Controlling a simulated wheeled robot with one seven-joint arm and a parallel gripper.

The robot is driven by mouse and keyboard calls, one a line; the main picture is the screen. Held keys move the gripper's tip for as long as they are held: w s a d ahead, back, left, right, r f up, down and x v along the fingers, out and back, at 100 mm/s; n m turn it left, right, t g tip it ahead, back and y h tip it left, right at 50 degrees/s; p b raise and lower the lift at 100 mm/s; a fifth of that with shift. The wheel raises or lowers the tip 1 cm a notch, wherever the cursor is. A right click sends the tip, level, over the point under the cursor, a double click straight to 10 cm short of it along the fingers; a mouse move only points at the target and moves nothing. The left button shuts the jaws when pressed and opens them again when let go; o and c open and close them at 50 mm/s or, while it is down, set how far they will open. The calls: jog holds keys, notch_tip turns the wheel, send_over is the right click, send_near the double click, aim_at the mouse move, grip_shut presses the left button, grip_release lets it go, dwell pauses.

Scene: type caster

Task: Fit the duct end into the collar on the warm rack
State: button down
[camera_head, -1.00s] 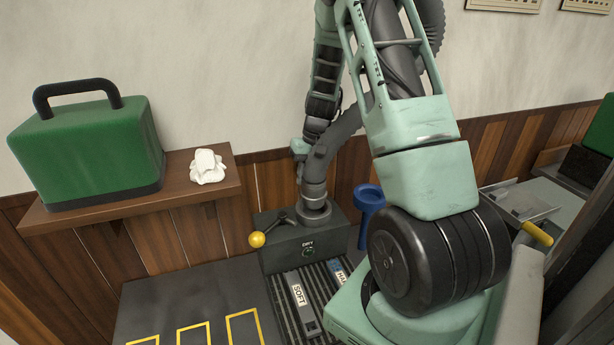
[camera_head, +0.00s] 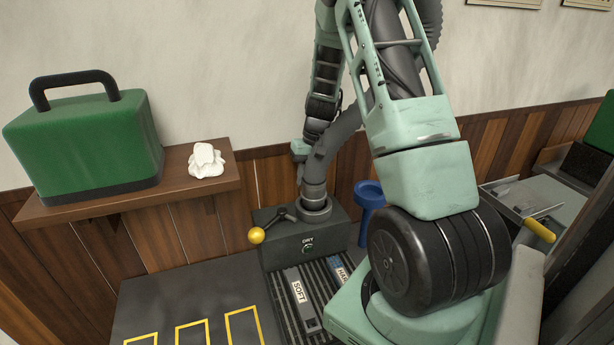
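A thick grey duct (camera_head: 340,132) curves down from behind my arm. Its end (camera_head: 313,188) points downward at the round collar (camera_head: 315,211) on top of the dark box of the warm rack (camera_head: 283,244), which is marked DRY. The end appears to meet the collar; I cannot tell how deep it sits. My gripper (camera_head: 301,150) is beside the duct, just above its end on the left. Its fingers are too small and hidden to show whether they hold the duct. A yellow-knobbed lever (camera_head: 257,235) sticks out left of the collar.
Slats of the rack hold bars marked SOFT (camera_head: 300,292) and HARD (camera_head: 341,272), the latter partly hidden by my arm. A blue funnel-like thing (camera_head: 369,200) stands right of the box. A shelf (camera_head: 120,205) at left carries a green case (camera_head: 80,145) and white crumpled cloth (camera_head: 206,161).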

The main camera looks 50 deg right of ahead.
jog(key=shift+f+b, duration=0.9)
jog(key=shift+f, duration=0.25)
jog(key=c, duration=1.1)
grip_release()
jog(key=shift+c, duration=0.2)
jog(key=shift+r, duration=0.1)
notch_tip(320, 180, up, 17)
jog(key=s+d+b, duration=0.1)
jog(key=d+b, duration=0.2)
jog(key=shift+s, duration=0.4)
